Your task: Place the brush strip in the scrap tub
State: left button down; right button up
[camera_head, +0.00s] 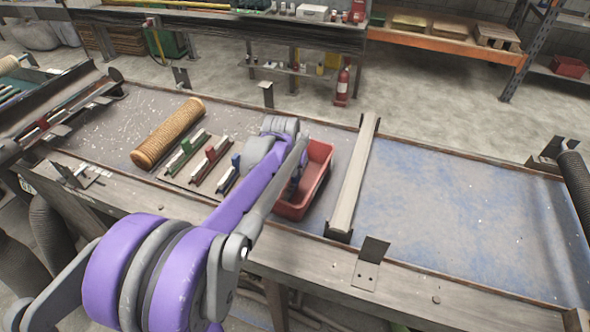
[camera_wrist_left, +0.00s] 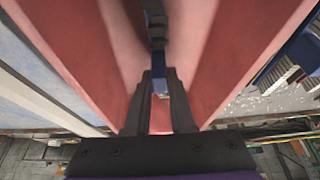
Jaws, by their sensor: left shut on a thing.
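The red scrap tub (camera_head: 318,172) stands on the bench, left of a long pale bar. My left gripper (camera_head: 293,180) reaches down into the tub's opening, and my arm covers part of the tub. In the left wrist view the gripper (camera_wrist_left: 160,90) is shut on a narrow blue brush strip (camera_wrist_left: 158,48), between the tub's red walls (camera_wrist_left: 75,50). Most of the held strip is hidden by the fingers, and I cannot tell whether it touches the tub floor. My right gripper is not in view.
Left of the tub lie green (camera_head: 187,153), red (camera_head: 210,160) and blue (camera_head: 229,175) brush strips and a tan mesh tube (camera_head: 168,133). A pale bar (camera_head: 354,177) crosses the bench right of the tub. The blue-stained bench area (camera_head: 450,220) beyond is clear.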

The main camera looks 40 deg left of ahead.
pick_arm(q)
jog(key=c, duration=1.2)
grip_release()
jog(key=shift+f, duration=0.2)
jog(key=o, duration=0.4)
jog(key=shift+o, duration=0.2)
jog(key=shift+r, duration=0.25)
jog(key=v, duration=1.2)
jog(key=s+d+f+m, duration=0.1)
jog(key=s+d+f, duration=0.3)
jog(key=d, duration=0.2)
jog(key=s+d+f+m+t+h, duration=0.1)
jog(key=s+d+f, duration=0.3)
jog(key=s+d, duration=0.1)
jog(key=s+d+f+m, duration=0.1)
jog(key=s+d+f, duration=0.3)
jog(key=d, duration=0.4)
jog(key=shift+s+f+m+p, duration=0.3)
jog(key=shift+s+f+p, duration=0.1)
jog(key=shift+s, duration=0.35)
